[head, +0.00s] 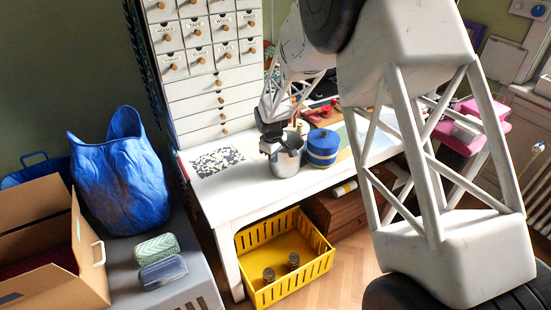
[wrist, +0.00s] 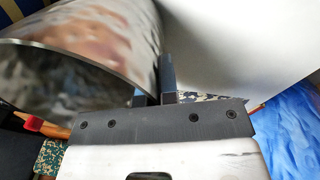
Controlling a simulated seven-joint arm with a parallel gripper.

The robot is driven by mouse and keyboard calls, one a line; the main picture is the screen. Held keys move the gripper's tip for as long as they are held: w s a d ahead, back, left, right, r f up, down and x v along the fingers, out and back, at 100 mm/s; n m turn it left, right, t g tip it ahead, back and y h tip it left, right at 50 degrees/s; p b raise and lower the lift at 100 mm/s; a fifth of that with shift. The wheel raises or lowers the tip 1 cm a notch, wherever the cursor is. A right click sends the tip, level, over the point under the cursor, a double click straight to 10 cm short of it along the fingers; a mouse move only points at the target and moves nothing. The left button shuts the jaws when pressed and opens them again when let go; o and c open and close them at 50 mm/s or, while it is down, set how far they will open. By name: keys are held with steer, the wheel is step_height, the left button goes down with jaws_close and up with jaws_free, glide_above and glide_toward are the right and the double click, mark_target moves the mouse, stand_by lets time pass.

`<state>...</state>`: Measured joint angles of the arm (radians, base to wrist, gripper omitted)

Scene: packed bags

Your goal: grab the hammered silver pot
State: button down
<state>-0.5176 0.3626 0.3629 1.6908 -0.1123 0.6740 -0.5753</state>
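The hammered silver pot (head: 286,160) is at the white table's front edge in the head view, beside a blue pot-like container. I cannot tell whether its base touches the table. My gripper (head: 271,147) is at its left rim, pointing down. In the wrist view the pot (wrist: 85,45) fills the upper left, with its dimpled wall and open rim showing. My gripper (wrist: 155,90) has its two dark fingers close together, one on each side of the pot's wall near the rim. It looks shut on that wall; the inner finger is mostly hidden.
The blue container with a yellow band (head: 322,148) stands close to the pot's right. A white drawer cabinet (head: 215,85) rises behind. A speckled mat (head: 216,161) lies left on the white table (head: 240,198). A yellow crate (head: 283,285) sits on the floor below.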

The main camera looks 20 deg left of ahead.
steer(key=shift+r, duration=0.45)
step_height(320, 180, up, 2)
steer(key=shift+r, duration=0.1)
steer(key=s+d, duration=0.3)
steer(key=s, duration=0.4)
steer(key=s+d+r, duration=0.1)
steer(key=s+d, duration=0.3)
steer(key=s, duration=0.3)
steer(key=shift+d+r, duration=0.15)
steer(key=shift+d, duration=0.1)
steer(key=shift+r, duration=0.1)
